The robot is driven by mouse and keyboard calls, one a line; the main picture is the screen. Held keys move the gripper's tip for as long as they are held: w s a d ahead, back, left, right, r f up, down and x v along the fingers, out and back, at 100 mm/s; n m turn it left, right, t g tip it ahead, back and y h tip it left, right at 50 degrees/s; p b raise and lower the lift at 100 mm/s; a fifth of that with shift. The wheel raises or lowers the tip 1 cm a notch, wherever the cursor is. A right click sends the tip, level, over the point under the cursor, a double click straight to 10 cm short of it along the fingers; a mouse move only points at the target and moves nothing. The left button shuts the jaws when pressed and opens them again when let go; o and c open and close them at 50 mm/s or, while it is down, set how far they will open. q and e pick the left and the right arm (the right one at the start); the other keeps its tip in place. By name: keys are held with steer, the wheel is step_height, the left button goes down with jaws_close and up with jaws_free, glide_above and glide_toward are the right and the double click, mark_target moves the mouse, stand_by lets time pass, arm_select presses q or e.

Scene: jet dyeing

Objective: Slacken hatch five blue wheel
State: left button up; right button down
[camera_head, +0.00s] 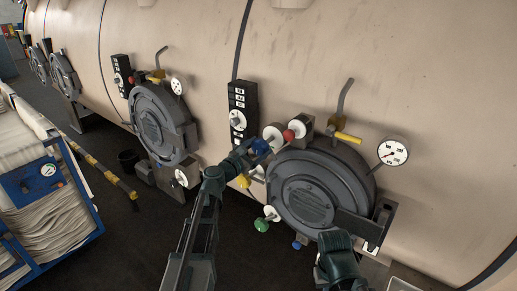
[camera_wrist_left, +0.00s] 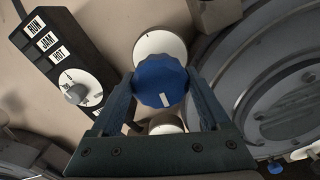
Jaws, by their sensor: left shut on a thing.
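The blue wheel (camera_wrist_left: 162,82) is a scalloped knob with a white mark on its face. It sits in front of a white round plate (camera_wrist_left: 160,44) in the left wrist view. My left gripper (camera_wrist_left: 164,90) is shut on it, one finger on each side. In the head view the blue wheel (camera_head: 261,146) shows at the tip of my left gripper (camera_head: 256,149), at the upper left of a round grey hatch (camera_head: 315,192). The hatch looks closed; its number is too small to read. My right gripper is not in view; only part of the right arm shows below the hatch.
Near the blue wheel are a red knob (camera_head: 289,135), a yellow knob (camera_head: 243,181) and a green knob (camera_head: 262,225). A black switch panel (camera_head: 242,108) and a gauge (camera_head: 393,151) flank the hatch. A blue cart (camera_head: 38,182) stands left.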

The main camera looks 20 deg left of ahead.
arm_select(q)
steer(key=m, duration=0.4)
steer(key=shift+m, duration=0.3)
steer(key=m, duration=0.9)
steer(key=shift+s+d+f, duration=0.1)
steer(key=m, duration=0.3)
steer(key=shift+m, duration=0.3)
steer(key=m, duration=0.4)
steer(key=shift+f+m, duration=0.1)
steer(key=shift+m, duration=0.2)
steer(key=m, duration=0.9)
steer(key=shift+m, duration=1.8)
